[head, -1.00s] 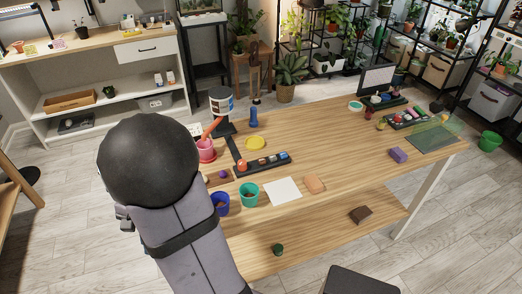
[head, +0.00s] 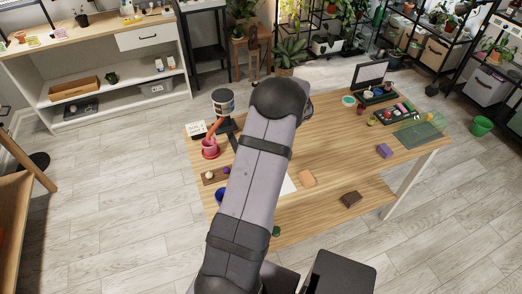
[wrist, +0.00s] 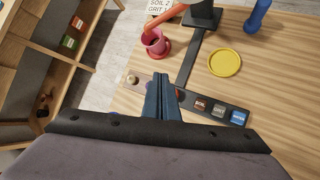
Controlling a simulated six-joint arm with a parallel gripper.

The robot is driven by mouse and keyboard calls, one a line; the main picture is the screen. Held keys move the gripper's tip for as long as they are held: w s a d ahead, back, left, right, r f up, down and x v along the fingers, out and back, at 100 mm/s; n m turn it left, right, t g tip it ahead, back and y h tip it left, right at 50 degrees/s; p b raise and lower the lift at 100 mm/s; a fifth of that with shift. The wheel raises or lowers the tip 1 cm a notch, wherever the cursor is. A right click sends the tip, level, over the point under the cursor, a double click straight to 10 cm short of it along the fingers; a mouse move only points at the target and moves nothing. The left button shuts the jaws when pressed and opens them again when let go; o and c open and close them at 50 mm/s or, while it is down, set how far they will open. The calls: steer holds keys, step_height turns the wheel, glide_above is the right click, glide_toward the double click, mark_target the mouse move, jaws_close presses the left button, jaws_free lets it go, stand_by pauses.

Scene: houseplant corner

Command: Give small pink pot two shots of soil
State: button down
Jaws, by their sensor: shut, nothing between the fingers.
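The small pink pot (wrist: 153,40) stands on a pink saucer (wrist: 164,53) at the upper middle of the wrist view, with an orange chute (wrist: 180,14) reaching over it. The head view shows the pot (head: 210,145) at the table's left end, beside the dispenser (head: 223,101). A black control strip (wrist: 150,78) carries small labelled blocks; soil (wrist: 200,104), grit (wrist: 218,110) and a blue water one (wrist: 238,117) are to the right. My gripper (wrist: 161,78) is shut and empty over the strip, partly hiding a red knob (wrist: 178,94). I cannot tell whether it touches.
A card (wrist: 162,7) reads soil 2, grit 1. A yellow saucer (wrist: 225,63) and a blue bottle-like object (wrist: 257,15) stand right of the dispenser post. My arm hides the table's middle in the head view. A blue pot (head: 220,195) shows beside it.

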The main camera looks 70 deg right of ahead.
steer(key=s+d+r+m+h+p, duration=0.1)
steer(key=s+d+m, duration=0.2)
steer(key=s+d, duration=0.1)
steer(key=shift+s+m+t, duration=0.3)
steer(key=shift+s, duration=0.05)
step_height(320, 180, down, 7)
steer(key=b, duration=0.7)
steer(key=shift+r, duration=0.1)
steer(key=shift+f+b, duration=0.35)
steer(key=shift+f, duration=0.6)
steer(key=shift+f, duration=0.15)
stand_by(1.1)
steer(key=shift+f, duration=0.3)
steer(key=shift+f, duration=0.5)
stand_by(0.9)
stand_by(0.3)
steer(key=shift+r+p, duration=0.75)
steer(key=shift+r, duration=0.2)
